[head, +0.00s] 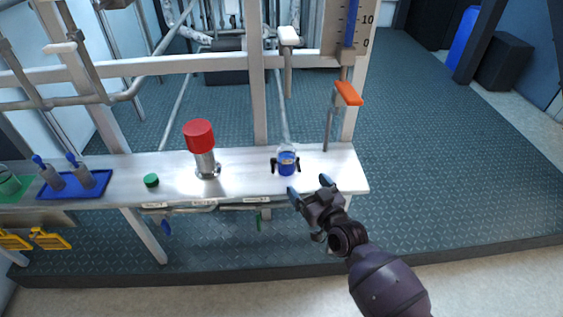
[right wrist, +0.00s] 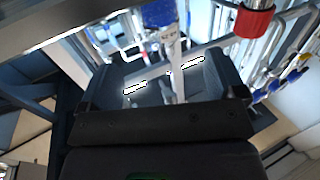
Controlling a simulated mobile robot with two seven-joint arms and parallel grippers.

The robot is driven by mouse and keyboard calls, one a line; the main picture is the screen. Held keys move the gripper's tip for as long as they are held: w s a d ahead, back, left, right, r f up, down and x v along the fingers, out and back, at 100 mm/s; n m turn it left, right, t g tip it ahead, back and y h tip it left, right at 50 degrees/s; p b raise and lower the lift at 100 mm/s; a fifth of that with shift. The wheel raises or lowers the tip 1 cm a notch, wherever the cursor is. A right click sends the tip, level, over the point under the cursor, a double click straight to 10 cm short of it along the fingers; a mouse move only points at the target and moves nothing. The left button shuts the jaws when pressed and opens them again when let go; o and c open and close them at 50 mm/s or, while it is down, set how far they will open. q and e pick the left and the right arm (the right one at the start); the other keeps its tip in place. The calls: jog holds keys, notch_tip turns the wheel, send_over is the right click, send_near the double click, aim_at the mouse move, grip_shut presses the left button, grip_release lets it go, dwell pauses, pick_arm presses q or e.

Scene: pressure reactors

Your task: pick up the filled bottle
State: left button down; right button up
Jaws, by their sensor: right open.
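A small clear bottle (head: 287,161) with blue in it and dark pieces at both sides stands upright on a white shelf (head: 240,173), near its right end. My right gripper (head: 309,186) is open and empty, just in front and to the right of the bottle, near the shelf's front edge. A gap shows between the fingers and the bottle. In the right wrist view the spread dark fingers (right wrist: 168,78) have nothing clearly between them. A blue patch (right wrist: 158,12) shows at the top there; I cannot tell whether it is the bottle. My left gripper is not in view.
A red-topped metal fitting (head: 200,140) and a green cap (head: 151,180) are left of the bottle. A post with an orange lever (head: 348,93) rises behind at the right. Open floor lies right of the shelf.

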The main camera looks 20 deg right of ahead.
aim_at(291, 164)
jog(key=shift+w+a+b, duration=0.2)
jog(key=shift+w+b, duration=0.15)
jog(key=shift+w, duration=1.15)
jog(key=shift+w+a+b, duration=0.2)
jog(key=shift+w+b, duration=0.1)
jog(key=shift+w, duration=1.2)
jog(key=w, duration=0.1)
jog(key=w+b, duration=0.1)
jog(key=w, duration=0.2)
jog(key=shift+w+a+f, duration=0.1)
jog(key=shift+a+f, duration=0.15)
jog(key=shift+w+r+b, duration=0.2)
jog(key=shift+w+b, duration=0.15)
jog(key=shift+w, duration=0.1)
jog(key=c, duration=1)
jog(key=shift+c, duration=0.7)
jog(key=shift+r, duration=0.15)
